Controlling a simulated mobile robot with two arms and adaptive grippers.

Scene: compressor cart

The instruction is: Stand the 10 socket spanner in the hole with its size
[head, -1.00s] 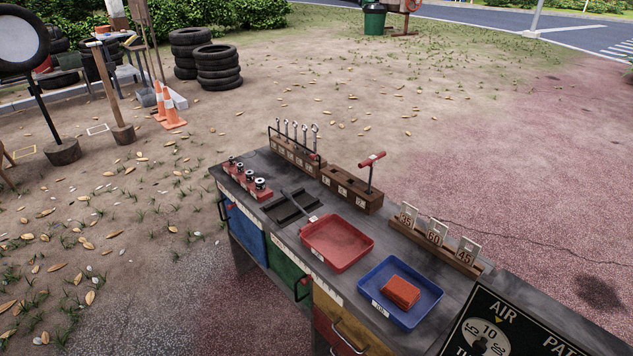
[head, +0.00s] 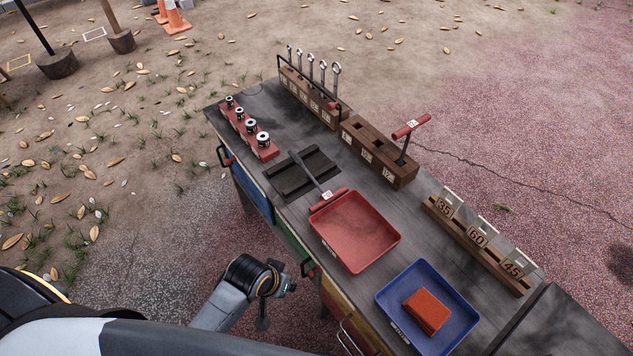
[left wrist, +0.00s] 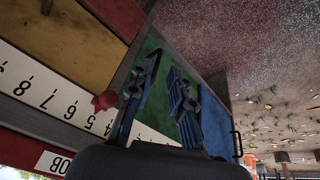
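One socket spanner lies tilted on the black rest (head: 290,181); its red handle (head: 328,199) bears a white label too small to read surely. Its grey shaft (head: 305,168) points to the back left. The wooden hole block (head: 372,165) has open holes and white size labels on its front. Another red-handled spanner (head: 411,126) stands upright in the block's right end. My left gripper (head: 272,302) is in front of the cart, below its top and apart from the spanners. In the left wrist view its fingers (left wrist: 160,100) are apart and empty. My right gripper is not in view.
A red tray (head: 354,233) is beside the lying handle; a blue tray (head: 440,330) holds an orange block (head: 427,311). Several sockets stand on a red rack (head: 262,148). A spanner rack (head: 310,98) and a numbered card holder (head: 470,240) line the back. Drawer handles jut out in front.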

